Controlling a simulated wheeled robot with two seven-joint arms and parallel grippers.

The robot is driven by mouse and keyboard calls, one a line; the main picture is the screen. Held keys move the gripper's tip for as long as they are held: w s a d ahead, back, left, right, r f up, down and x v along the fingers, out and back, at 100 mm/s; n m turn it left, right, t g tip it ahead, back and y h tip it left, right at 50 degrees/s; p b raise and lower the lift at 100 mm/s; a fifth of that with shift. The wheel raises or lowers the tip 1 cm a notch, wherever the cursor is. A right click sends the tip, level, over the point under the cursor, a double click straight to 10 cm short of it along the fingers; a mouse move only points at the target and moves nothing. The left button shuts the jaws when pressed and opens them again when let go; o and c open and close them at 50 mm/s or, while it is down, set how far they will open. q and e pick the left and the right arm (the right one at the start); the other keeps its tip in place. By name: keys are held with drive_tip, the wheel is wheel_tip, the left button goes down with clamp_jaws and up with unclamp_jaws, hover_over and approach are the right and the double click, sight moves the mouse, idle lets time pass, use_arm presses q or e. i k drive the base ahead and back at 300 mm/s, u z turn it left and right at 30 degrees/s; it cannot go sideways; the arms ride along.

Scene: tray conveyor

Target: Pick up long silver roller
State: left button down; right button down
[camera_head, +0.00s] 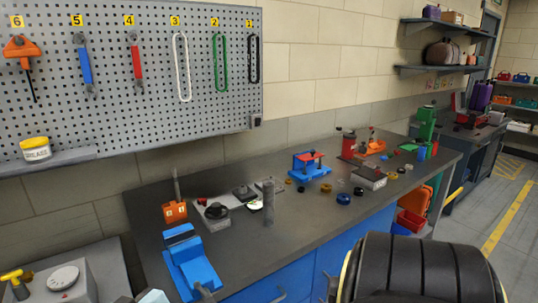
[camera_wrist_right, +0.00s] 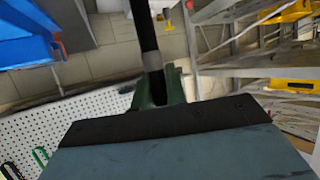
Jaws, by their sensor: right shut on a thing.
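A plain grey cylinder (camera_head: 268,204) stands upright on the dark workbench (camera_head: 290,235) in the head view. It looks like a short roller or post; I cannot tell whether it is the long silver roller. In the right wrist view my right gripper (camera_wrist_right: 160,92) has dark green fingers shut on a long thin rod (camera_wrist_right: 149,35). The rod is black along its upper part, with a grey section close to the fingers. Its lower end is hidden. Neither gripper can be made out in the head view.
Near the cylinder are a grey fixture with a black knob (camera_head: 216,211) and a blue vise-like tool (camera_head: 188,262). A blue and red device (camera_head: 309,165) stands farther along. A large black ribbed form (camera_head: 420,270) blocks the lower right. A pegboard (camera_head: 110,70) hangs behind.

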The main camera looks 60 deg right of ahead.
sight(268, 186)
drive_tip(key=u, duration=1.5)
drive_tip(key=k, duration=1.65)
drive_tip(key=z, duration=2.3)
